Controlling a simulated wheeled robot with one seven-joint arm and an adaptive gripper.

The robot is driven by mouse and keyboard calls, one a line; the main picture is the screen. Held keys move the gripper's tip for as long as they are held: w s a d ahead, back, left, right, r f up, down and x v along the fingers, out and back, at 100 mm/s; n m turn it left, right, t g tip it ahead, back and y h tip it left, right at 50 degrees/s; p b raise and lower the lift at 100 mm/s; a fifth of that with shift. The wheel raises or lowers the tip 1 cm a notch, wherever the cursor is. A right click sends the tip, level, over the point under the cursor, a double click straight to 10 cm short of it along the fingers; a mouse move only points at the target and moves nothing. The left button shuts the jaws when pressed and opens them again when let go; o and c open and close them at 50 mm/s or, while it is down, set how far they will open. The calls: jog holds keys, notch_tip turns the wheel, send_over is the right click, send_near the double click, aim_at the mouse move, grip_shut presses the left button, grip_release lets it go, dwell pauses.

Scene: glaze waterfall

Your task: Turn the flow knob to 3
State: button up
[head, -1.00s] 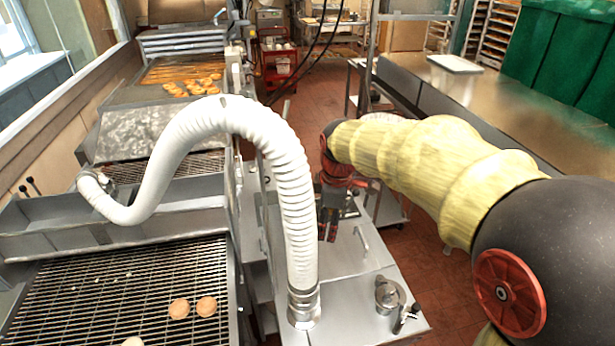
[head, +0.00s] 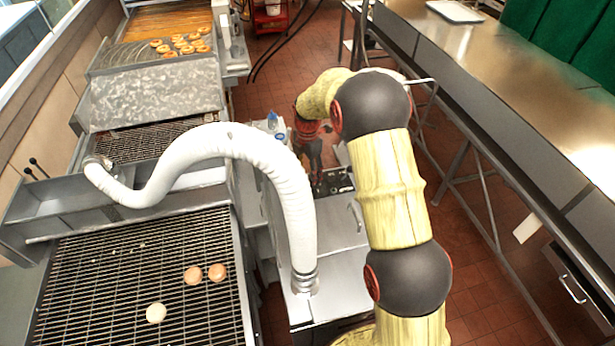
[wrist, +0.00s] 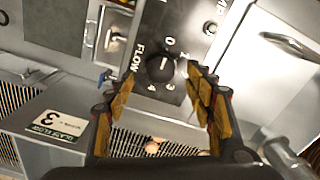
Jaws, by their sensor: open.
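The flow knob (wrist: 160,68) is a round black dial on a dark panel (wrist: 150,22) marked FLOW with white digits around it. A short pale mark shows on the knob, but I cannot tell exactly which digit it points to. My gripper (wrist: 162,74) is open, with one finger on each side of the knob in the wrist view. I cannot tell whether the fingers touch it or how far off it is. A card (wrist: 58,122) reading glaze flow 3 is at the lower left. In the head view my gripper (head: 316,178) is over the machine by the dark panel (head: 338,182).
A white hose (head: 265,160) arches over the machine left of my arm. A wire conveyor (head: 130,285) with a few round pieces is at the left. A steel counter (head: 500,75) runs along the right. A handle (wrist: 287,44) juts out right of the panel.

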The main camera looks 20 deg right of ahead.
aim_at(308, 181)
jog(key=shift+f+p, duration=0.35)
jog(key=shift+f, duration=1.55)
jog(key=shift+c, duration=0.4)
jog(key=c, duration=1.1)
